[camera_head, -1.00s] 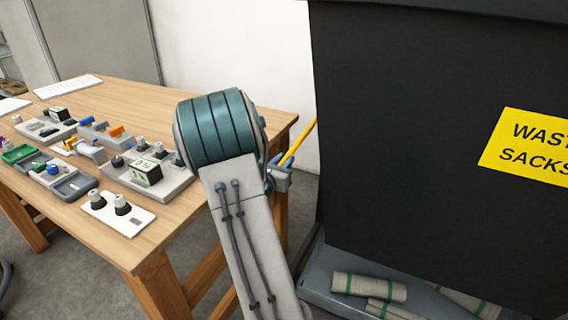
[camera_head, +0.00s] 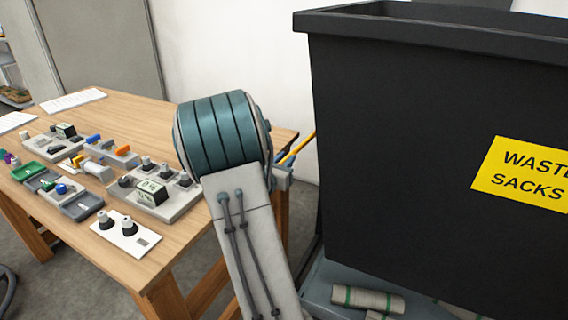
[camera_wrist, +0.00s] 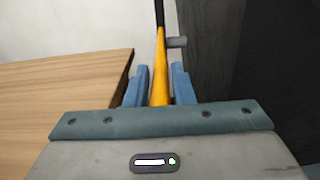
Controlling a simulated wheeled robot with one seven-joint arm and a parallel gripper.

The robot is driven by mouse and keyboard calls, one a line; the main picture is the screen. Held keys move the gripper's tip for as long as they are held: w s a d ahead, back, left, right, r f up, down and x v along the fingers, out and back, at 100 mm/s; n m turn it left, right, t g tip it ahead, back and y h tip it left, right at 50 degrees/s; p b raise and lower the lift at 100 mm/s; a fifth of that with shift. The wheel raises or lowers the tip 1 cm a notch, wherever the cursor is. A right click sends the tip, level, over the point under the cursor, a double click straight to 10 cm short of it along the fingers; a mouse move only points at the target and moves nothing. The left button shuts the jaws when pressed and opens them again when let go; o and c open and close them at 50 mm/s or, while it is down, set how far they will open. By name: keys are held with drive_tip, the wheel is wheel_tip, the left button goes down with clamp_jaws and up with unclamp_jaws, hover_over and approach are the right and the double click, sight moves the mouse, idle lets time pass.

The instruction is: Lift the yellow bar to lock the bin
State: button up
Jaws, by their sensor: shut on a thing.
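The yellow bar (camera_wrist: 160,68) runs up the middle of the wrist view, between the two blue fingers of my gripper (camera_wrist: 161,86). My gripper is shut on the bar. The bar has a black upper end, and a short grey peg (camera_wrist: 177,42) sticks out beside it. In the head view a short stretch of the yellow bar (camera_head: 298,149) slants up from my gripper (camera_head: 284,163) towards the left side of the black bin (camera_head: 415,135). My arm partly hides the gripper there. The bin's yellow sign (camera_head: 522,172) reads WASTE SACKS.
A wooden table (camera_head: 195,228) with several small devices (camera_head: 150,192) stands left of my arm. Rolled sacks (camera_head: 367,299) lie on a grey base (camera_head: 325,284) below the bin. The gap between table and bin is narrow.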

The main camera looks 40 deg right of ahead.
drive_tip(key=shift+w+d+r+p, duration=0.1)
drive_tip(key=shift+d+r+p, duration=0.1)
drive_tip(key=shift+r+p, duration=0.8)
drive_tip(key=shift+w+d+r+p, duration=0.15)
drive_tip(key=shift+r+p, duration=0.2)
drive_tip(key=shift+r, duration=1.1)
drive_tip(key=shift+w+d+r+p, duration=0.1)
drive_tip(key=shift+d+r+p, duration=0.15)
drive_tip(key=shift+r+p, duration=0.55)
drive_tip(key=shift+w+d+r+p, duration=0.1)
drive_tip(key=shift+d+r+p, duration=0.2)
drive_tip(key=shift+r, duration=0.95)
drive_tip(key=o, duration=1)
drive_tip(key=shift+s, duration=0.1)
drive_tip(key=v, duration=1.3)
drive_tip(key=shift+f, duration=0.1)
